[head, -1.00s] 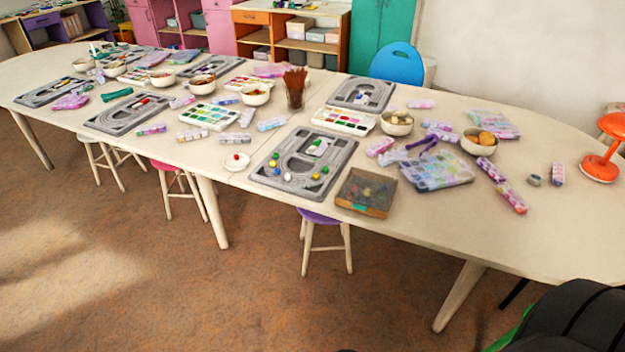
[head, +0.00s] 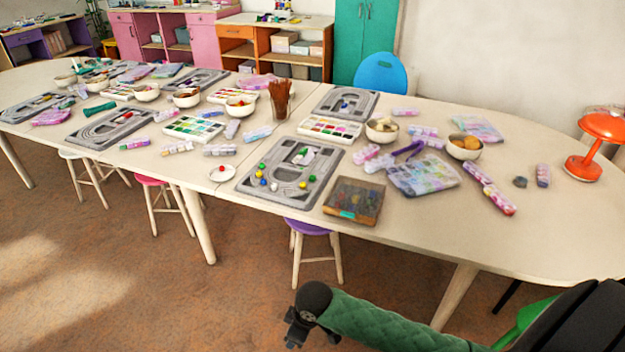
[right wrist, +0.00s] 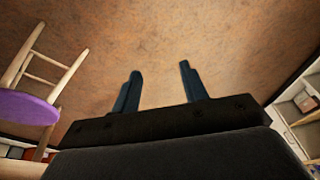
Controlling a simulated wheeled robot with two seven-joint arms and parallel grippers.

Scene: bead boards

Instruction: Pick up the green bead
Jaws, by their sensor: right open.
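The nearest grey bead board (head: 250,184) lies on the table with several small coloured beads on it. A tiny green bead (head: 312,178) appears to sit near its right front part, close to a yellow bead (head: 303,185). My right gripper (head: 297,332) is low in front of the table, over the floor, well apart from the board. In the right wrist view its two dark fingers (right wrist: 160,74) are spread with nothing between them. My left gripper is in neither view.
A clear-lidded bead box (head: 352,215) sits at the table's front edge, right of the board. A small white dish (head: 214,175) with a red bead is to its left. A purple stool (head: 308,229) stands beneath the edge. More boards, bowls and trays fill the table.

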